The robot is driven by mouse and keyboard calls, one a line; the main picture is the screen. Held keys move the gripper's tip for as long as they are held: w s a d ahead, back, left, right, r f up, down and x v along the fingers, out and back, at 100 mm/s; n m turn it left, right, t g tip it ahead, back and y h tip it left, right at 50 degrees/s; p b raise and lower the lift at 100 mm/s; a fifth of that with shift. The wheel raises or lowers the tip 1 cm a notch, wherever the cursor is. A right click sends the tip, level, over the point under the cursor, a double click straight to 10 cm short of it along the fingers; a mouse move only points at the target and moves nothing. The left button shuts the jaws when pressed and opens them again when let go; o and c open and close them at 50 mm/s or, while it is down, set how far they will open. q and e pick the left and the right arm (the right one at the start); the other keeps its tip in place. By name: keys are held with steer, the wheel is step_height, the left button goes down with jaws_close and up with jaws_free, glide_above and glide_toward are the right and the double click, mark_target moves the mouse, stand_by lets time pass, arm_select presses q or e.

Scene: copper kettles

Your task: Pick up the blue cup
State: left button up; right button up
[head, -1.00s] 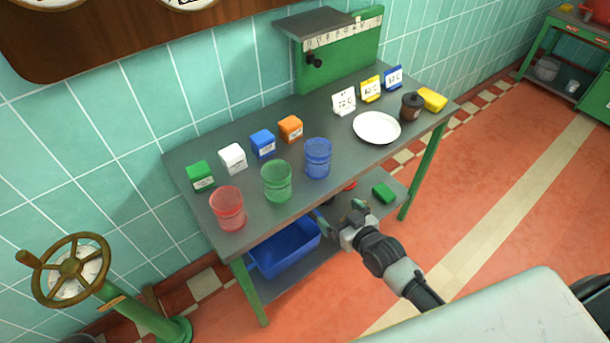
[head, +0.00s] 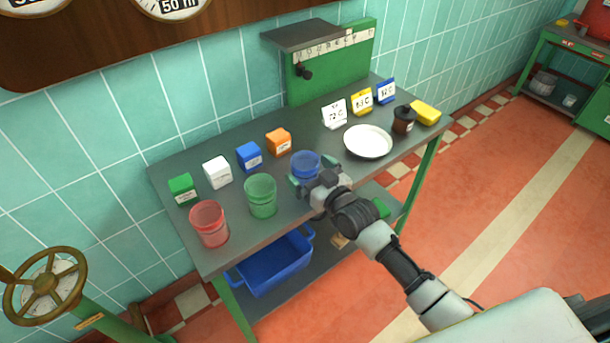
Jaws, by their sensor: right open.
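The blue cup (head: 305,162) is a see-through cup standing upright near the front edge of the grey table, right of the green cup. My right gripper (head: 306,182) is open at the front of the blue cup, with its fingers at the cup's sides. The gripper hides the cup's lower part, and I cannot tell whether the fingers touch it. My left gripper is not in view.
A green cup (head: 260,196) and a red cup (head: 210,224) stand left of the blue cup. Behind are small boxes, including a blue box (head: 249,156) and an orange box (head: 278,141). A white plate (head: 368,142) lies to the right. A blue bin (head: 272,265) sits on the lower shelf.

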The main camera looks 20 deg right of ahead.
steer(key=shift+x, duration=1.15)
steer(key=c, duration=1)
